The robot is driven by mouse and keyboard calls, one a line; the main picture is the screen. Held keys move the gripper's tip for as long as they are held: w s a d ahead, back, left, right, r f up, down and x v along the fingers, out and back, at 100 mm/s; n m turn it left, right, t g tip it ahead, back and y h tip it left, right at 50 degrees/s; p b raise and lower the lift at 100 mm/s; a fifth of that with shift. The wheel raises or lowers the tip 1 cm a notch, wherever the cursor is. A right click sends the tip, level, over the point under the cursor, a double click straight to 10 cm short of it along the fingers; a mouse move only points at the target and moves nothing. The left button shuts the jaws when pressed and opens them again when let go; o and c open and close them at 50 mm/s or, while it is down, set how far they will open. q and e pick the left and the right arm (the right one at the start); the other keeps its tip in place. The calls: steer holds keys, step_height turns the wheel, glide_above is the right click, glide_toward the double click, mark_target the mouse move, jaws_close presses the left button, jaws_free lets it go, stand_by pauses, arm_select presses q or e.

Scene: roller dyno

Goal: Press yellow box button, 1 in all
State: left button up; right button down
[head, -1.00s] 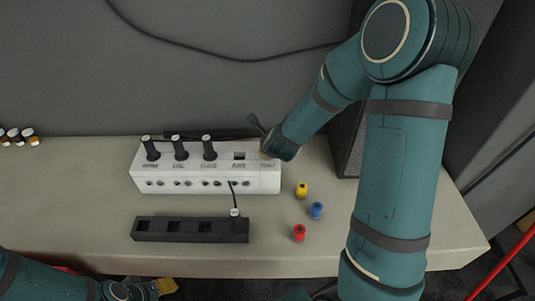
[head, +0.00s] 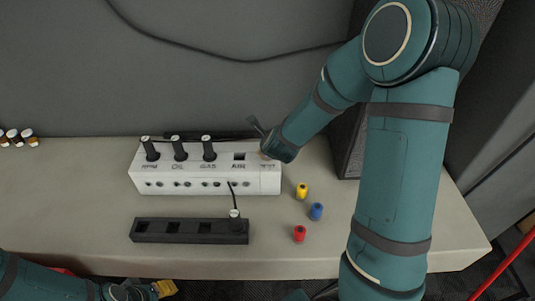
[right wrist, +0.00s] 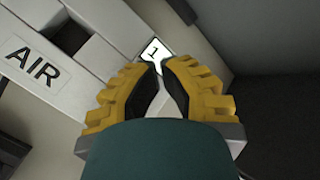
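A long white box (head: 205,183) stands on the table near the wall, with several openings and labels on top. My right gripper (right wrist: 162,68) is over the right end of this box; in the head view my own wrist mostly hides it. In the right wrist view its yellow fingers are closed with tips nearly together and nothing between them. The tips are at a small white label marked 1 (right wrist: 154,50); I cannot tell whether they touch the box. No yellow button can be made out. My left gripper (head: 163,288) is at the bottom edge, partly cut off.
Yellow (head: 302,190), blue (head: 316,211) and red (head: 299,233) small cylinders stand right of the white box. A black slotted rack (head: 185,231) lies in front of it. Black-handled plugs (head: 180,149) stand in the box. A dark speaker-like block (head: 346,140) is behind my right arm.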

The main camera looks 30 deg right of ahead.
steer(key=shift+r+p, duration=0.45)
steer(key=shift+r, duration=0.35)
steer(key=shift+r+p, duration=1.95)
steer(key=shift+r, duration=0.65)
steer(key=shift+f, duration=0.1)
